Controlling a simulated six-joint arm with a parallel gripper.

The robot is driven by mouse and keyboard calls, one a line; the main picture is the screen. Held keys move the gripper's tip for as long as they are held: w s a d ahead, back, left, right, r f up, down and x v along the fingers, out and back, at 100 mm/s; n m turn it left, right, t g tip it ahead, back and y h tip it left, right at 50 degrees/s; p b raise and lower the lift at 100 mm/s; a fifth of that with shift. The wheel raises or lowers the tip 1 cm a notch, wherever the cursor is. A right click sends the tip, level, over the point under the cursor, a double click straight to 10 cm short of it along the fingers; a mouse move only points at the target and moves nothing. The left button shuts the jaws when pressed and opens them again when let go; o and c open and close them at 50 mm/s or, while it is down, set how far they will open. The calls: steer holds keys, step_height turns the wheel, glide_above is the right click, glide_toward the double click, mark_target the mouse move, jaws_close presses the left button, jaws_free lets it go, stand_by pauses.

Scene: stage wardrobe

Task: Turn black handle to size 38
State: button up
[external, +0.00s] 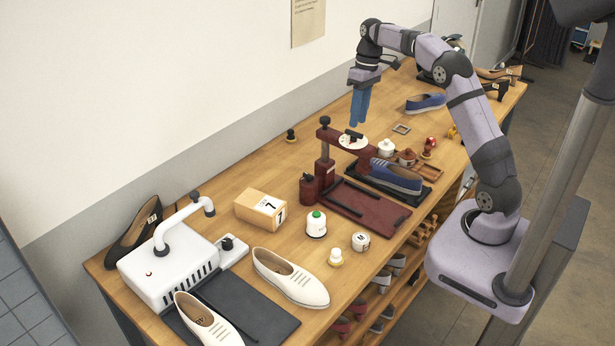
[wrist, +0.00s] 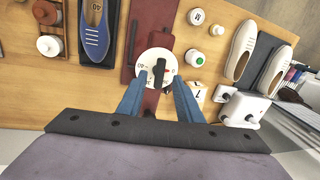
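The black handle (external: 353,134) sits on a round white dial (external: 344,143) on top of the dark red shoe press (external: 323,170). In the wrist view the handle (wrist: 158,72) shows in the middle of the dial (wrist: 149,56), framed by my blue fingertips. My gripper (external: 360,122) hangs pointing down above and behind the dial, apart from the handle. Its fingers (wrist: 160,82) are spread with nothing held between them.
A blue shoe (external: 396,176) lies on a black mat right of the press. A tall black knob (external: 325,120) tops the press column near the dial.

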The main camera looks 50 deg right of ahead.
mark_target(355, 135)
steer(key=shift+a+f+p, duration=0.2)
steer(key=shift+f, duration=0.7)
steer(key=shift+a+f+p, duration=0.15)
steer(key=shift+f, duration=0.7)
jaws_close()
